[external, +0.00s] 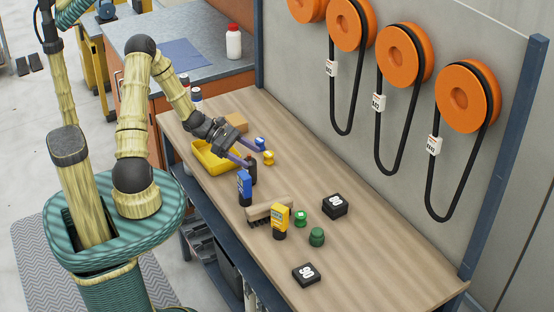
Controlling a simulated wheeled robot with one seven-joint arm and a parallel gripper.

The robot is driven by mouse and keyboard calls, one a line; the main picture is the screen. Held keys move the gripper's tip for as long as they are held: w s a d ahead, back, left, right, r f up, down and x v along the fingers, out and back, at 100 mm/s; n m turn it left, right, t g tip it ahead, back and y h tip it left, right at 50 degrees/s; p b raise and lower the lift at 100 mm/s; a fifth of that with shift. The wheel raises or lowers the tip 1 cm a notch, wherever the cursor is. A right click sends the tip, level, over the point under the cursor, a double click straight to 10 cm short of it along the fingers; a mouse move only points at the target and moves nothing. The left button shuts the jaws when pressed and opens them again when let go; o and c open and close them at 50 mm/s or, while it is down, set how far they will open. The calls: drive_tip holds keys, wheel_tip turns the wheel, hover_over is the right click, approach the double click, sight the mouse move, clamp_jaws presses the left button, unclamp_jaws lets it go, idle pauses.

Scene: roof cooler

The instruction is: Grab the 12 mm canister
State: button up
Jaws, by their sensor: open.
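My gripper (255,158) is open, reaching from the left over the middle of the wooden workbench (345,260). No 12 mm marking is readable in this view, so I cannot tell which thing is the 12 mm canister. A dark upright object (252,174) stands just below the fingertips, partly hidden by them; I cannot tell whether they touch it. A small blue piece (260,142) and a small yellow piece (268,158) are just beyond the fingertips. A dark green rounded canister-like piece (317,237) and a brighter green spool-like piece (301,219) stand farther toward the near end.
A yellow tray (208,160) and a cardboard box (236,122) lie near the arm. A blue tool (244,188), a yellow tool (280,221), a brush (258,211) and black boxes (335,206) (306,275) occupy the bench. Orange reels (467,91) hang on the wall.

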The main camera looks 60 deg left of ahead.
sight(256, 171)
drive_tip(key=shift+f, duration=0.8)
drive_tip(key=shift+f, duration=0.65)
drive_tip(key=shift+d+f, duration=0.2)
drive_tip(key=shift+f, duration=0.8)
drive_tip(key=shift+p+x, duration=0.6)
drive_tip(key=shift+x, duration=0.75)
drive_tip(key=shift+a, duration=0.1)
drive_tip(key=c, duration=1.3)
drive_tip(key=shift+o, duration=0.2)
